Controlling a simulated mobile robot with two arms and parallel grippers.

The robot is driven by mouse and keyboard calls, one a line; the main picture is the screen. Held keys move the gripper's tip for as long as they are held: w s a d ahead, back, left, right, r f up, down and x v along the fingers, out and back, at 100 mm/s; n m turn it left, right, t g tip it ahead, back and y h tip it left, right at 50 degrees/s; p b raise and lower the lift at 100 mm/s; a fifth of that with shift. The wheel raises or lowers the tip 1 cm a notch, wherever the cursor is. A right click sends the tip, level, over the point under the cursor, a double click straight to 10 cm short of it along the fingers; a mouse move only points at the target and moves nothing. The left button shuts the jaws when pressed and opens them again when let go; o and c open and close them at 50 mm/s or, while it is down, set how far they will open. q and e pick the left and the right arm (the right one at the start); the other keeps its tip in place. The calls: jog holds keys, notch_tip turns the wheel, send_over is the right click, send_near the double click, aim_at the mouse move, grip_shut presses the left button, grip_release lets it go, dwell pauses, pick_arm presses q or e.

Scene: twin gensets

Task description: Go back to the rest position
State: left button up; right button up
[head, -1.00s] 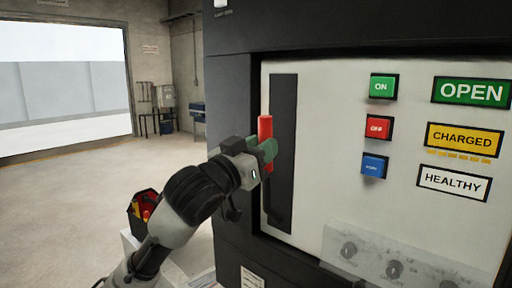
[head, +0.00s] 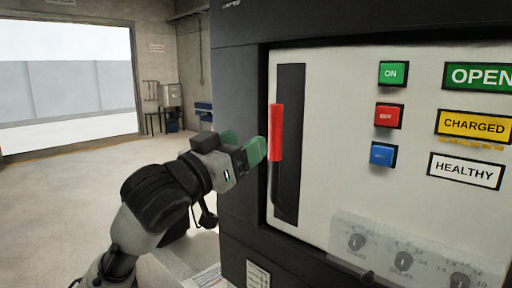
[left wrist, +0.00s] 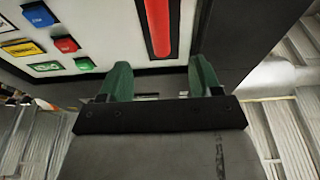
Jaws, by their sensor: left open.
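My left gripper (head: 246,148) is in front of the breaker panel in the head view, just left of a red handle (head: 275,132). The handle stands upright in a dark vertical slot. In the left wrist view my left gripper (left wrist: 160,80) shows two green fingers spread apart with nothing between them. The red handle (left wrist: 158,25) lies beyond the fingertips there, and a gap seems to separate them. My right gripper is in neither view.
The panel (head: 340,180) carries a green ON button (head: 393,74), a red button (head: 389,115), a blue button (head: 383,154) and signs reading OPEN, CHARGED and HEALTHY. Clear floor (head: 60,200) lies to the left, with a wide doorway (head: 65,90) behind.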

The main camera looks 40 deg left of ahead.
pick_arm(q)
jog(key=shift+s, duration=1)
jog(key=shift+w+f, duration=0.1)
